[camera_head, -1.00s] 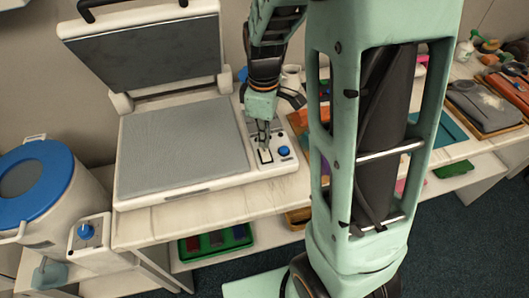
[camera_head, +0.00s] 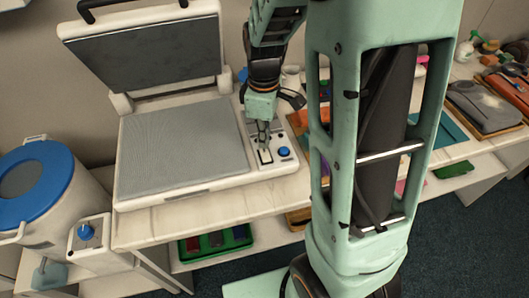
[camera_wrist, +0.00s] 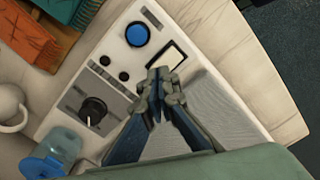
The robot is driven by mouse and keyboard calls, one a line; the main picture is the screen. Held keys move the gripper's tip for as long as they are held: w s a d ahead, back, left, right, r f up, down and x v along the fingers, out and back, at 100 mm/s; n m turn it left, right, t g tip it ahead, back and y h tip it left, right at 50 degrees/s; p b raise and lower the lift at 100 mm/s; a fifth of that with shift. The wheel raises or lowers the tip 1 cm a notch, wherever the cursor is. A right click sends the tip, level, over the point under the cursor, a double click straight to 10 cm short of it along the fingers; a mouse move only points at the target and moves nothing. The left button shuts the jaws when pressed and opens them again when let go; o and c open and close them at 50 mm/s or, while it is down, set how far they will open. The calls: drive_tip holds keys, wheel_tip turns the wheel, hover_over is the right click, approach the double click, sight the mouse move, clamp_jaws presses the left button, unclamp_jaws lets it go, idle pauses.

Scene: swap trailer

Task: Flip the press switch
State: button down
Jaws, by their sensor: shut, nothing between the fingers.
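The press (camera_head: 185,150) stands open on the table, its dark upper plate raised and its grey lower pad bare. Its white control panel (camera_head: 284,138) is on the right side. The switch (camera_head: 265,156) is a pale rocker in a dark frame on that panel, next to a round blue button (camera_head: 284,151). In the wrist view the switch (camera_wrist: 167,57) lies just beyond my fingertips, which cover its near edge. My gripper (camera_head: 263,146) is shut and empty, pointing down at the switch. Whether the tips touch it I cannot tell.
In the wrist view a black knob (camera_wrist: 93,110) and small black buttons share the panel. A white mug (camera_head: 291,76) is behind the panel. Folded clothes (camera_head: 484,105) lie at the far right.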

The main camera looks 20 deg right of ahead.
drive_tip(key=shift+f+b, duration=0.95)
drive_tip(key=shift+f, duration=0.25)
idle(0.4)
drive_tip(key=shift+r, duration=0.1)
drive_tip(key=shift+r+p, duration=2.65)
drive_tip(key=shift+r, duration=0.85)
